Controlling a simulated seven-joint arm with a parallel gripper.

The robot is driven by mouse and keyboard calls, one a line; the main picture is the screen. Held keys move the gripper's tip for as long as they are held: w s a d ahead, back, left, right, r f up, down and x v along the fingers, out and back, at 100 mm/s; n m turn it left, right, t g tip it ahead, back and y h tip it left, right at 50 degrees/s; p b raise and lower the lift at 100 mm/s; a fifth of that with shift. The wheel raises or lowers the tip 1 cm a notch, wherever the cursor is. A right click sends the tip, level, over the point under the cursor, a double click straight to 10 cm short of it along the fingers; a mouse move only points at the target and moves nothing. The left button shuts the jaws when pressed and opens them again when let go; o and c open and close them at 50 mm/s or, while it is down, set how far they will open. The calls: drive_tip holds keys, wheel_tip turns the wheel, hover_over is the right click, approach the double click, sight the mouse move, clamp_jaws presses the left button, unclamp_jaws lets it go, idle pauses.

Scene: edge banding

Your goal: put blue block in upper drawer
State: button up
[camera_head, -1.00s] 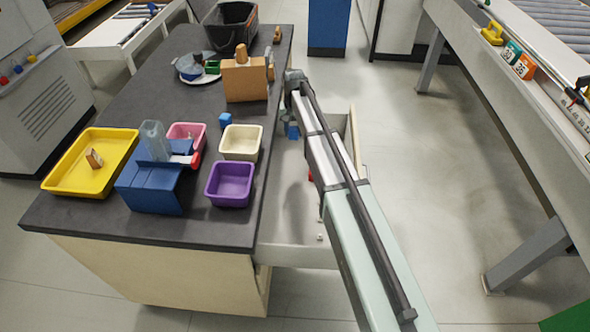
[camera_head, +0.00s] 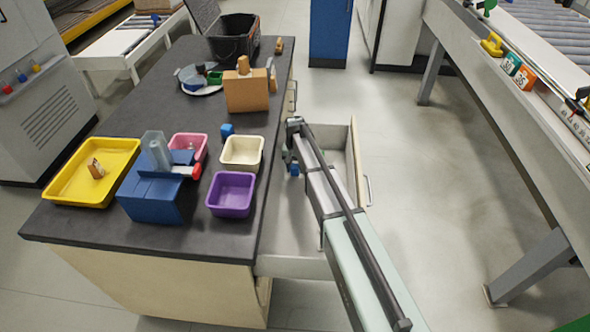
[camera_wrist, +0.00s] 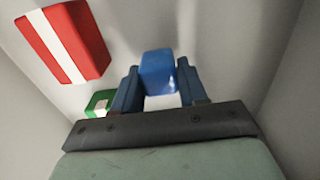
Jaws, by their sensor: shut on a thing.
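My gripper (camera_wrist: 157,88) is shut on a blue block (camera_wrist: 158,68) in the wrist view, the block sitting between the two blue fingertips. In the head view my gripper (camera_head: 293,166) hangs inside the open drawer (camera_head: 335,131), near its table-side wall; the block and fingers cannot be told apart there. In the wrist view the drawer walls rise on both sides, and the block is over the drawer floor. Whether it touches the floor is unclear. The drawer's front with its handle (camera_head: 369,190) faces right.
In the drawer lie a red-and-white block (camera_wrist: 65,42) and a green-and-white block (camera_wrist: 99,103). My arm crosses above the drawer.

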sight(295, 165)
drive_tip(key=shift+f, duration=0.7)
drive_tip(key=shift+f, duration=0.15)
drive_tip(key=o, duration=1.1)
drive_tip(key=shift+c, duration=0.2)
wheel_tip(295, 165, up, 12)
drive_tip(key=shift+r, duration=0.15)
